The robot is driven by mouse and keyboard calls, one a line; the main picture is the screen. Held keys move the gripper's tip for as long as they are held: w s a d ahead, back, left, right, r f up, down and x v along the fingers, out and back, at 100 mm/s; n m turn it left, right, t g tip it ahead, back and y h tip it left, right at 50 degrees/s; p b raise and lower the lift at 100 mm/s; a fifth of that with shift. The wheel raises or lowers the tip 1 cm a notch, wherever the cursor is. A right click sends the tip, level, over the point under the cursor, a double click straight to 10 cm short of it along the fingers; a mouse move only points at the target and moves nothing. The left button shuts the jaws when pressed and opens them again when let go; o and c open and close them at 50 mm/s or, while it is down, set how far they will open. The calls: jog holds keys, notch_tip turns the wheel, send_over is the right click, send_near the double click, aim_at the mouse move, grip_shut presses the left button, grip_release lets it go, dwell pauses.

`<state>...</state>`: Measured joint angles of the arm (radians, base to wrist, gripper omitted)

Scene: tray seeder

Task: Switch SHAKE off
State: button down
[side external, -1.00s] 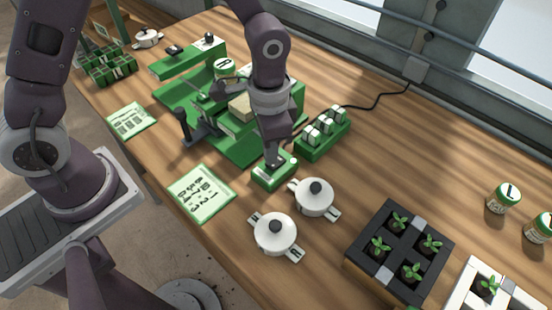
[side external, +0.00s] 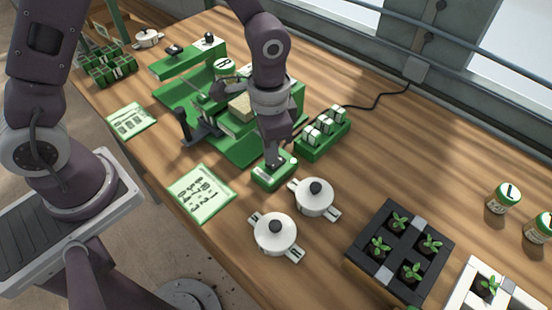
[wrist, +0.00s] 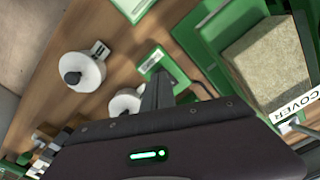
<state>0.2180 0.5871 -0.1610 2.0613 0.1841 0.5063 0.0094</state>
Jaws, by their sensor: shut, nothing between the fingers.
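A small green box (side external: 268,182) with a pale top plate stands in front of the green seeder; I take it for the SHAKE switch, but its lettering is not readable. My gripper (side external: 274,163) is shut and empty, pointing down with its fingertips right over or on this box. Whether they touch is not clear. The wrist view shows the box (wrist: 172,66) with its white-marked face just beyond my shut fingers (wrist: 158,88). The switch's lever and its position are hidden or too small to tell.
A green block with several white pieces (side external: 312,150) is close on the right. Two white lidded pots (side external: 314,198) (side external: 275,235) stand close in front. A black seedling tray (side external: 388,281) is farther right.

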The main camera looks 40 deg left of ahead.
jog(key=shift+f, duration=0.95)
dwell(0.8)
jog(key=shift+r, duration=3.55)
jog(key=s+a+r+n+t, duration=0.2)
jog(key=s+a+r, duration=0.3)
jog(key=s+r, duration=0.3)
jog(key=s+a+r+n+t, duration=0.3)
jog(key=s+a+r+n, duration=0.1)
jog(key=s+a+r, duration=0.2)
jog(key=shift+s+r+t, duration=0.3)
jog(key=shift+s+r, duration=0.6)
jog(key=shift+s, duration=0.05)
